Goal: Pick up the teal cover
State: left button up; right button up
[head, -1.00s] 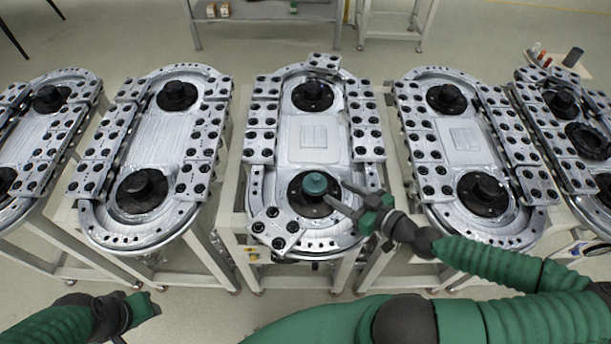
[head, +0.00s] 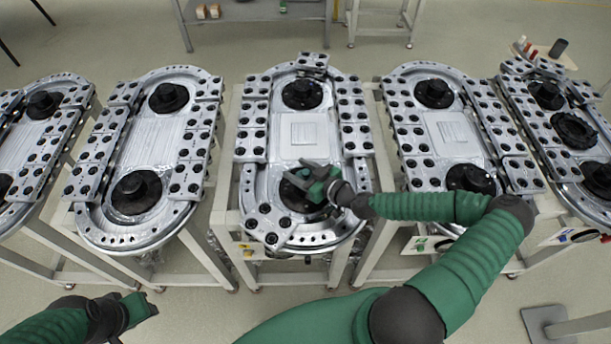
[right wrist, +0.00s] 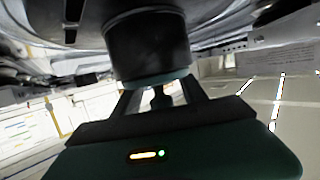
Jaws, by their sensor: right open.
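The teal cover shows in the right wrist view as a thin teal rim (right wrist: 155,81) at the end of a dark round hub (right wrist: 148,50). In the head view my right gripper hides it, over the near hub of the middle ring track (head: 248,195). My right gripper (head: 297,178) is open, with its fingers at the cover; in the right wrist view the fingers (right wrist: 160,95) stand on either side of the teal rim. Whether they touch it, I cannot tell. My left gripper (head: 138,309) is low at the left, away from the tracks; its jaw state is unclear.
More ring tracks stand on frames to the left (head: 147,137) and right (head: 452,133) of the middle one. A loose-looking angled plate with black holes (head: 268,224) sits at the middle track's near left. Floor gaps lie between the frames.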

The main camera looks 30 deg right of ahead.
jog(key=shift+s+r, duration=0.1)
jog(key=shift+s, duration=0.05)
jog(key=c, duration=0.7)
grip_shut()
